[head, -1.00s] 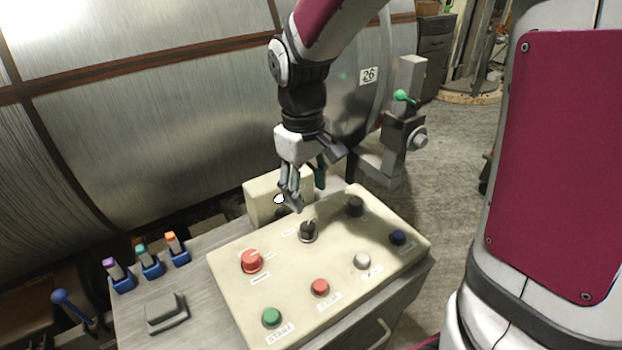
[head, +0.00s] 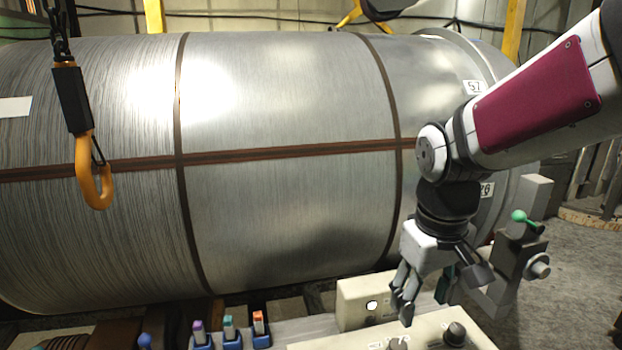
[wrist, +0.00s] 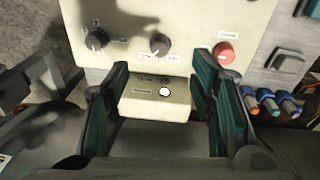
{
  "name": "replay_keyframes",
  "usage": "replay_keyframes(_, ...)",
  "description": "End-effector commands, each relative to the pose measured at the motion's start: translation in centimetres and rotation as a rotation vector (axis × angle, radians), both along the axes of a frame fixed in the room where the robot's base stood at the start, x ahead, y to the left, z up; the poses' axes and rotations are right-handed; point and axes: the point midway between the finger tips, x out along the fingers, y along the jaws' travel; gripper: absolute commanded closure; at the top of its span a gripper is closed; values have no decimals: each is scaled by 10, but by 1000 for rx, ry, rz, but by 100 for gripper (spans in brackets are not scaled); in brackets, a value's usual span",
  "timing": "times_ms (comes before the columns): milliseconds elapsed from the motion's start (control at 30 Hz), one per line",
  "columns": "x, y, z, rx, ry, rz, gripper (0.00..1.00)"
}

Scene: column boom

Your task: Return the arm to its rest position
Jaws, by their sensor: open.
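My gripper (head: 428,296) hangs pointing down at the right of the head view, above the back part of the cream control panel (head: 478,343). Its fingers are apart with nothing between them. In the wrist view my gripper (wrist: 160,100) shows its two teal-padded fingers spread wide, with a small cream box (wrist: 150,110) bearing a white round light seen between and beyond them. My arm reaches in from the right edge of the head view, bent at the elbow.
A large metal drum (head: 290,170) fills the background. An orange hook (head: 92,170) hangs at left. A green-knobbed lever (head: 525,218) stands right of my gripper. Several coloured markers (head: 229,328) sit in blue holders. The panel carries dark knobs (wrist: 160,44) and a red button (wrist: 223,52).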

Motion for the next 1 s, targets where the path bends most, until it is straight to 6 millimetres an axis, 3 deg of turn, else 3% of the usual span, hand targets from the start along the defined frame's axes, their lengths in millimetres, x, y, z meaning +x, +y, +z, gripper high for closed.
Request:
replay_keyframes(200, -58, -3, 34, 21, -115, -106, 49)
replay_keyframes(500, -119, -11, 45, 81, -231, -230, 49)
replay_keyframes(700, -135, -13, 43, 102, -260, -262, 49)
replay_keyframes(1000, -136, -13, 42, 104, -262, -266, 49)
